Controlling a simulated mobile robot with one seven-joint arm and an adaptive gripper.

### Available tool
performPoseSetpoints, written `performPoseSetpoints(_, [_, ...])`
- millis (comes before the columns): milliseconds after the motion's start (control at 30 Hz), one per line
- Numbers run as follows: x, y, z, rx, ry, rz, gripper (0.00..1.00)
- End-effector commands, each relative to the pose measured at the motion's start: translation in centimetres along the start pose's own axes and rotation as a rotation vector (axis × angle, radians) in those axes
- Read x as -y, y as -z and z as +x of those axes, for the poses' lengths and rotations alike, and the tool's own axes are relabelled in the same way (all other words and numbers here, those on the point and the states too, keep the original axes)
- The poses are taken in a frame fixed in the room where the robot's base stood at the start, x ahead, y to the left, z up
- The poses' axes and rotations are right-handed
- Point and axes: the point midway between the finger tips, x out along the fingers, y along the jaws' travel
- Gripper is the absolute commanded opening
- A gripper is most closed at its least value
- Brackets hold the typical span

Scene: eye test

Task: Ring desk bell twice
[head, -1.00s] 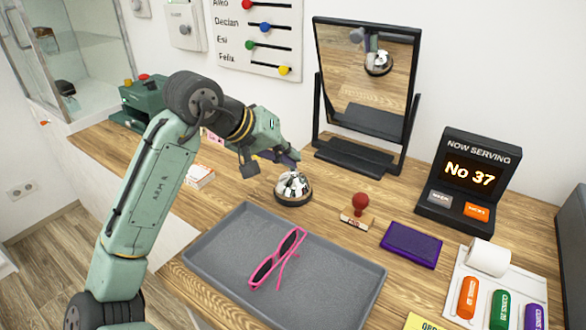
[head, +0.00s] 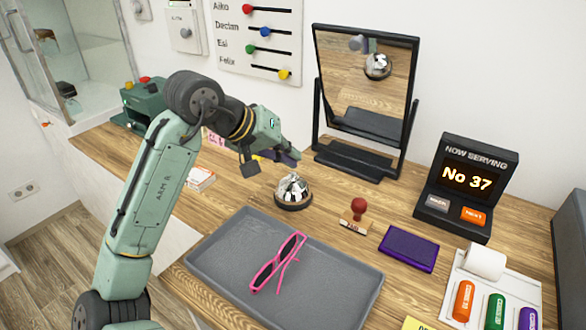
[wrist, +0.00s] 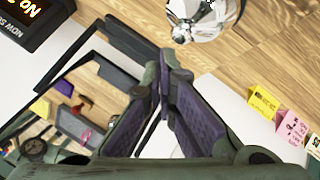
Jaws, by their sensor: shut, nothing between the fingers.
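The desk bell (head: 293,190) is a silver dome on a dark base, standing on the wooden counter behind the grey tray. In the wrist view the bell (wrist: 203,18) shows at the top edge, partly cut off by the frame. My gripper (head: 292,158) is in the air just above and behind the bell, apart from it. In the wrist view my gripper (wrist: 166,68) has its purple-padded fingers closed together with nothing between them. The bell also appears as a reflection in the tilting mirror (head: 352,152).
The grey tray (head: 220,285) with pink sunglasses (head: 275,263) lies in front of the bell. A red-handled stamp (head: 357,210), a purple pad (head: 408,248) and a number display (head: 466,180) stand to the right. The black-framed mirror is close behind my gripper.

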Motion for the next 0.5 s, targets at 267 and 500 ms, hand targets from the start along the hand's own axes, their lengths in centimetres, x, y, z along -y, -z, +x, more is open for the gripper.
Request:
performPoseSetpoints(267, [0.0, 0.0, 0.0, 0.000, 0.000, -0.001, 0.00])
performPoseSetpoints(500, [-0.9, 0.9, -1.3, 0.000, 0.000, 0.000, 0.00])
